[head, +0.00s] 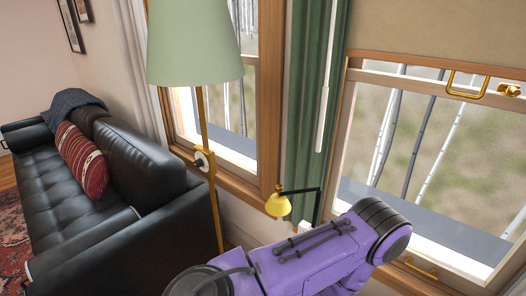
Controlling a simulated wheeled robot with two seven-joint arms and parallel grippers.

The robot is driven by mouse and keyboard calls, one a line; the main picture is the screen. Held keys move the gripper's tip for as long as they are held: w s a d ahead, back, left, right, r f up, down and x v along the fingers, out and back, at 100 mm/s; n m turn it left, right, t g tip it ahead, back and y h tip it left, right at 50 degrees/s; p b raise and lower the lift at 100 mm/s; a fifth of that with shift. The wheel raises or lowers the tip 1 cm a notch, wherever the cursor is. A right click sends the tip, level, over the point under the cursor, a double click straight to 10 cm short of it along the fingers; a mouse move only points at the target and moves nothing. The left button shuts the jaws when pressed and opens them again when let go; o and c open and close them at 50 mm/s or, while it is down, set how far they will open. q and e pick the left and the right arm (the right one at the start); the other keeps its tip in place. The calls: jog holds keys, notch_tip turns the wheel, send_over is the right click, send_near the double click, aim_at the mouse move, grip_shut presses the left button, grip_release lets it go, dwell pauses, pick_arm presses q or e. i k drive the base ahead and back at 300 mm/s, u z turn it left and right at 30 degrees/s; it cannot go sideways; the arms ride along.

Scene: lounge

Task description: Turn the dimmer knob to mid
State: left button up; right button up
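A floor lamp (212,205) with a pale green shade (193,45) and a slim brass pole stands left of centre. A small round knob (202,161), white with a dark centre, sits on a brass plate partway up the pole. It looks like the dimmer knob; its setting is too small to read. A purple arm of mine crosses the bottom centre, below and to the right of the knob and apart from it in the picture. Neither gripper shows in the head view.
A black leather sofa (65,190) with a striped red cushion (82,160) stands to the left. A small brass lamp (278,204) on a dark arm is right of the pole. A green curtain (312,90) hangs between two wooden-framed windows.

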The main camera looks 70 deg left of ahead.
aim_at(198, 163)
jog(key=z, duration=0.35)
jog(key=k, duration=1.05)
jog(key=u, duration=1.4)
